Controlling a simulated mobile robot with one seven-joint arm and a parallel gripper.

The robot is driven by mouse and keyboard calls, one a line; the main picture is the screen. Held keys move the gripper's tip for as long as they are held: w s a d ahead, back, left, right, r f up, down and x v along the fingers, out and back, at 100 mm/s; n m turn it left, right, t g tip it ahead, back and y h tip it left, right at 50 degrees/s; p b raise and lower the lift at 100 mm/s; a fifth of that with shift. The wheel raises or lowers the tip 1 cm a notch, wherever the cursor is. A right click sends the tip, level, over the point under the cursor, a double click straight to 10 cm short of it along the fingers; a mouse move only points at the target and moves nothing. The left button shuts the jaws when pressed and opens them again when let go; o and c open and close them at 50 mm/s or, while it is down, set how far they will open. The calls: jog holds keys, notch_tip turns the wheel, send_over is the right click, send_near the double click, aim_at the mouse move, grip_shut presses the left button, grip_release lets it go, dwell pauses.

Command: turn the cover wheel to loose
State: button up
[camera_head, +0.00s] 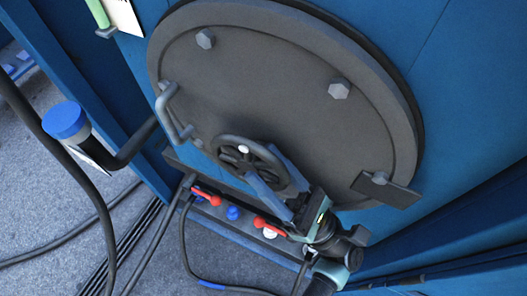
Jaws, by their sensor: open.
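The cover wheel (240,147) is a small dark hand wheel with a pale hub. It sits on the lower part of a large round grey cover (265,90) on a blue wall. My gripper (263,167) reaches in from the lower right, and its two blue fingers are at the right side of the wheel. One finger lies over the wheel's upper right and the other over its lower right. The jaws are open. I cannot tell whether the fingers touch the rim. They hide part of the wheel's right side.
A curved handle (170,112) is on the cover's left, with hex bolts above. A dark tab (386,190) is at lower right. Below are red levers (206,197) and a blue knob (233,213). A blue-capped pipe (66,121) and black cables (75,232) stand at left.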

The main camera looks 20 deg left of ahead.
jog(key=shift+x, duration=0.8)
grip_shut()
